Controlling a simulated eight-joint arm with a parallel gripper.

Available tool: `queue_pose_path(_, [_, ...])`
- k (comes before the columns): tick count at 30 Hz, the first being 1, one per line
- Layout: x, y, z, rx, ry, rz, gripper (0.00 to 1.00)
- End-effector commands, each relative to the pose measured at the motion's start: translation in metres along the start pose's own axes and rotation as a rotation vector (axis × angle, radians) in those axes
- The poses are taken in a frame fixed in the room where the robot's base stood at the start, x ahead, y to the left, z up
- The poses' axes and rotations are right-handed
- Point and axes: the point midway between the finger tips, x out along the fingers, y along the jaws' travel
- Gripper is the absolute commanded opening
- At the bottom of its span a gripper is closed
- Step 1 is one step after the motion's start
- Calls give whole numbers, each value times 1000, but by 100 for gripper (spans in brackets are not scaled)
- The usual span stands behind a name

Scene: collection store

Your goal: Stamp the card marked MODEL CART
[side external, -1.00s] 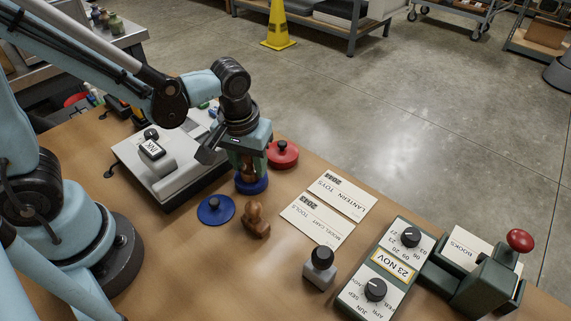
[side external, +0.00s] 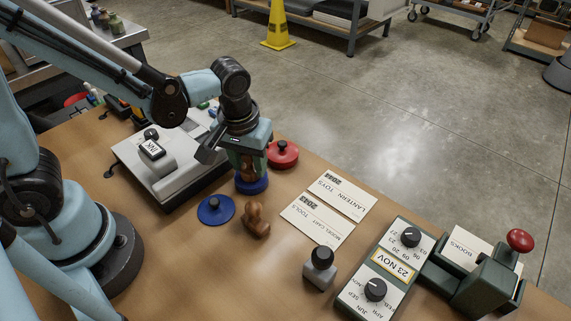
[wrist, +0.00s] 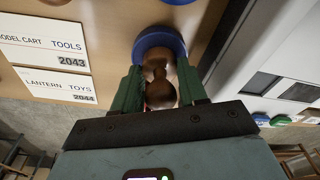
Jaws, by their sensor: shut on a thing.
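The MODEL CART card (side external: 317,220) is a cream card lying flat on the bench, with TOOLS and 2043 on it; it also shows in the wrist view (wrist: 45,43). My gripper (wrist: 160,92) is shut on a brown wooden stamp (wrist: 160,72), held handle up between the green fingers. In the side view my gripper (side external: 249,165) is to the left of the cards. The held stamp is directly over a blue round ink pad (side external: 251,186). The stamp's lower face is hidden, so I cannot tell whether it touches the pad.
A LANTERN TOYS card (side external: 344,196) lies beside the MODEL CART card. Nearby are a blue lid (side external: 216,210), a second brown stamp (side external: 256,221), a red round tin (side external: 283,154), a black-knobbed grey block (side external: 320,268), a 23 NOV dial box (side external: 380,274) and a green press (side external: 486,284).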

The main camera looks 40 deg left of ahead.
Motion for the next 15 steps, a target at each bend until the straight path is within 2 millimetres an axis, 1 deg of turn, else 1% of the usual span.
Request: queue_pose_path(15, [-37, 0, -5, 0, 0, -1, 23])
